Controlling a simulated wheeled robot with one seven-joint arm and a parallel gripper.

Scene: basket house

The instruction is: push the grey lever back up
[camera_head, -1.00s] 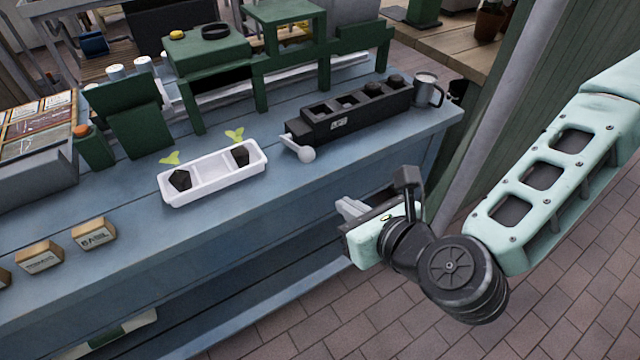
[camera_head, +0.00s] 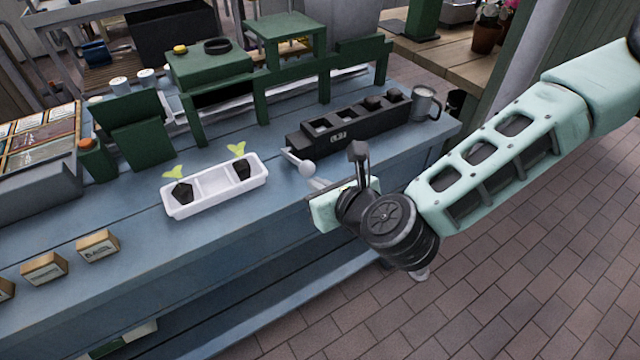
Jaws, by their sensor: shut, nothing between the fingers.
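The grey lever (camera_head: 299,161) sticks out from the left end of a black block with several square cells (camera_head: 349,128) on the blue bench. It slants down toward the bench front and ends in a round pale knob. My gripper (camera_head: 318,184) is just in front of the knob, at the bench's front edge, with its fingers pointing left toward the lever. The fingers are close together and hold nothing. Whether a fingertip touches the knob I cannot tell, as the gripper body partly hides this spot.
A white tray (camera_head: 214,203) with two dark plugs bearing seedlings stands left of the lever. A grey mug (camera_head: 426,103) stands at the block's right end. A green rack (camera_head: 290,75) rises behind. Small labelled boxes (camera_head: 97,246) lie at the front left.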

